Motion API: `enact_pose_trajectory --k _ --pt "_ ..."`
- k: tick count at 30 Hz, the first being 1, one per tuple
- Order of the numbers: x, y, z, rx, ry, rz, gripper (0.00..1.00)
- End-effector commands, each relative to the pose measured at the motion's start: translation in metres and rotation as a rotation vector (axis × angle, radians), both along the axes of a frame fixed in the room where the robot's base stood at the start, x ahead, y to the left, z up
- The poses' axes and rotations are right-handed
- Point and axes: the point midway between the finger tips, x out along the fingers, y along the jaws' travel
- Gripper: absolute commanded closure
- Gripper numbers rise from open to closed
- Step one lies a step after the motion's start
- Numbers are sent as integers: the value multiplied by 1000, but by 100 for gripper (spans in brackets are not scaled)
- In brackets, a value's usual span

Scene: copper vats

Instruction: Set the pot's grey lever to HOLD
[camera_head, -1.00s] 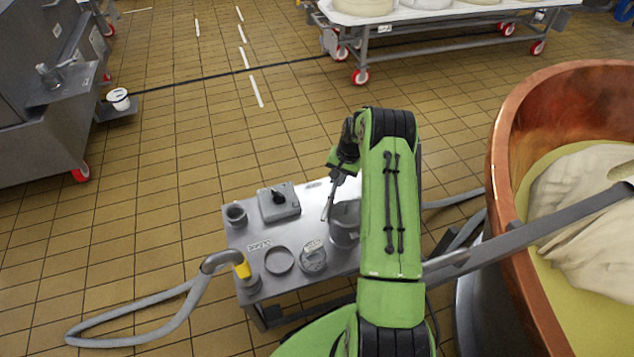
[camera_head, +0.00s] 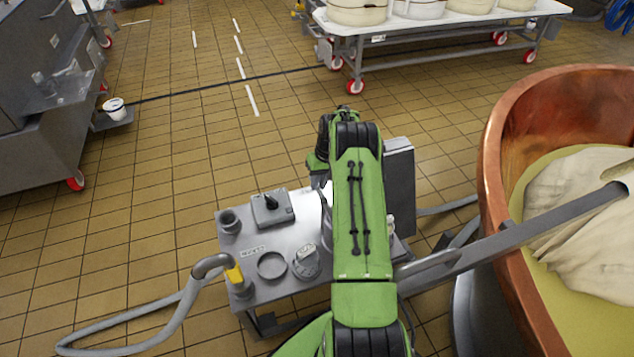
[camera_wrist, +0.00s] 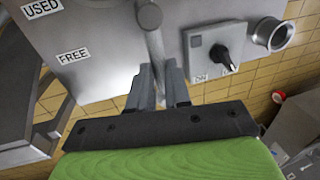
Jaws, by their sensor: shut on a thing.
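The grey lever (camera_wrist: 153,42) shows in the wrist view as a slim bar with a rounded end, running down between my fingers. My gripper (camera_wrist: 159,82) is shut on the lever near its lower end. In the head view my green arm covers the gripper's fingertips and the lever. The pot (camera_head: 326,232) is mostly hidden behind my arm in the head view; only a sliver of its side shows. No HOLD marking can be read in either view.
The metal cart (camera_head: 225,245) carries a switch box (camera_head: 271,207) with a black knob, cups, a ring (camera_head: 272,266), a dial (camera_head: 306,262) and a hose (camera_head: 185,300). The wrist view shows FREE (camera_wrist: 73,55) and USED (camera_wrist: 42,8) labels. A copper vat (camera_head: 492,170) stands right.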

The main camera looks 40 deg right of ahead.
Motion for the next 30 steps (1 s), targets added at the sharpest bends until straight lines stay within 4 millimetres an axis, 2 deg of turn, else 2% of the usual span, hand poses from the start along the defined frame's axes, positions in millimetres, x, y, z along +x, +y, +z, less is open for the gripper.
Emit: enact_pose_trajectory --k 14,15,19,27,30 --pt "0 1 0 1 -2 16 100" --pt "0 1 0 1 -2 16 78" --pt "0 0 0 1 -1 14 58" --pt "0 0 1 0 0 11 57" --pt "0 -2 11 -2 -2 10 57"
